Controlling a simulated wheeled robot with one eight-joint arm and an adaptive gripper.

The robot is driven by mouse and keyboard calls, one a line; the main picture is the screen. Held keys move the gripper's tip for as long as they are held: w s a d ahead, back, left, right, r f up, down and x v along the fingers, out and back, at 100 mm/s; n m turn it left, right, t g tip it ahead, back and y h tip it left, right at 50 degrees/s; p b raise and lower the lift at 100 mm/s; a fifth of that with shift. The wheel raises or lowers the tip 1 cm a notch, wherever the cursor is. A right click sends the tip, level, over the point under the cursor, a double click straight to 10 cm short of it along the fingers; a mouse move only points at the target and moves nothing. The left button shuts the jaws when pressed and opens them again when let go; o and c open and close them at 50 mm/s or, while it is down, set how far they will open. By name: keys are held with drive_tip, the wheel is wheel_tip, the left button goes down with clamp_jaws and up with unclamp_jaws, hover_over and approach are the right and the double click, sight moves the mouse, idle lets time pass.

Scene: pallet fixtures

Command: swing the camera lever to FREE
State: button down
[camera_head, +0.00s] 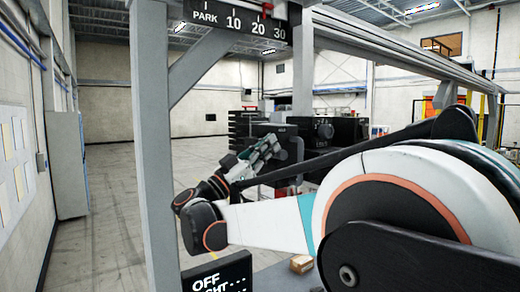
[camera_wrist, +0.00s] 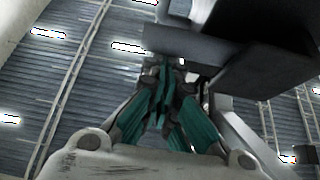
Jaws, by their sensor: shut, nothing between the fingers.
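My gripper (camera_head: 273,143) is shut and empty, in the middle of the head view, its tips at a dark block (camera_head: 262,130). Beside it on the right is a black box with a round knob (camera_head: 322,130), which may be the camera. I cannot make out the lever or a FREE mark in either view. In the wrist view my gripper (camera_wrist: 166,68) has its teal fingers together, just below and beside a dark boxy body (camera_wrist: 260,70). I cannot tell whether they touch it.
A grey frame post (camera_head: 152,130) stands left of my gripper, with a PARK-to-30 scale (camera_head: 235,22) and a red pointer (camera_head: 267,9) overhead. A display reading OFF (camera_head: 220,275) and a small cardboard box (camera_head: 301,263) are low in front. The floor at left is clear.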

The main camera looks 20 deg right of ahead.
sight(276, 155)
drive_tip(key=f+m+b, duration=0.1)
drive_tip(key=f+m+g+b, duration=0.1)
drive_tip(key=f, duration=0.1)
drive_tip(key=shift+s+f+g+b, duration=0.2)
drive_tip(key=shift+f+g+b, duration=0.05)
drive_tip(key=shift+g+b, duration=0.1)
wheel_tip(276, 155, down, 2)
drive_tip(key=shift+w+a+f+m+b, duration=0.15)
drive_tip(key=shift+m+b, duration=0.15)
drive_tip(key=shift+b, duration=0.5)
